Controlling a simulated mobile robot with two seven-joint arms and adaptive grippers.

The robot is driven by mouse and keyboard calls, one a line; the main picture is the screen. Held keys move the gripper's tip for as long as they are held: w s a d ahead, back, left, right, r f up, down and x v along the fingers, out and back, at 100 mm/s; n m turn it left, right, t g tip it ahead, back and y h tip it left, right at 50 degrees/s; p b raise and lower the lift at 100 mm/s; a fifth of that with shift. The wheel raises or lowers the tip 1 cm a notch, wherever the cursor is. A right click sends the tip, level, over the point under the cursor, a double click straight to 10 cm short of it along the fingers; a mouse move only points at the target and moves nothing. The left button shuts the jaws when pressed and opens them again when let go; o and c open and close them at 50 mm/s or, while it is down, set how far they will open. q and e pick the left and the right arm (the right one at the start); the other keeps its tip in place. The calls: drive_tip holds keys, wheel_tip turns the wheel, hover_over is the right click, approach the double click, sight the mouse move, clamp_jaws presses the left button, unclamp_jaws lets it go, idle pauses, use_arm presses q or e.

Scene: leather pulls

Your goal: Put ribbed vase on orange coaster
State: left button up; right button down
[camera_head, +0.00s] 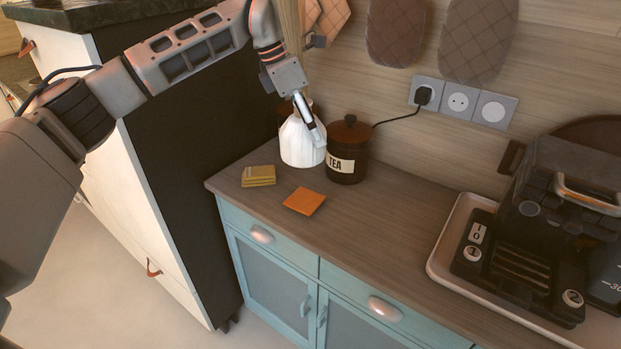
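The white ribbed vase (298,145) is at the back left of the counter, beside the dark tea jar. I cannot tell whether its base touches the counter. My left gripper (312,125) comes down from above at the vase's neck, with a finger across the neck and shoulder. The vase's mouth is partly hidden by it, and I cannot tell whether the fingers are closed on it. The orange coaster (304,201) lies flat and bare on the counter, in front of the vase. My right gripper is out of view.
A dark tea jar (347,152) with a lid stands right of the vase; another brown jar is partly hidden behind it. Yellow-green coasters (258,175) are stacked left of the orange one. A coffee machine on a tray (440,262) fills the right. The counter's middle (395,215) is clear.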

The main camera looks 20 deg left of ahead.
sight(291, 137)
use_arm(q)
wheel_tip(291, 137, down, 13)
drive_tip(key=shift+f, duration=0.2)
idle(0.3)
drive_tip(key=shift+f, duration=0.1)
drive_tip(key=o, duration=1.4)
drive_tip(key=shift+o, duration=0.5)
drive_tip(key=v, duration=1.2)
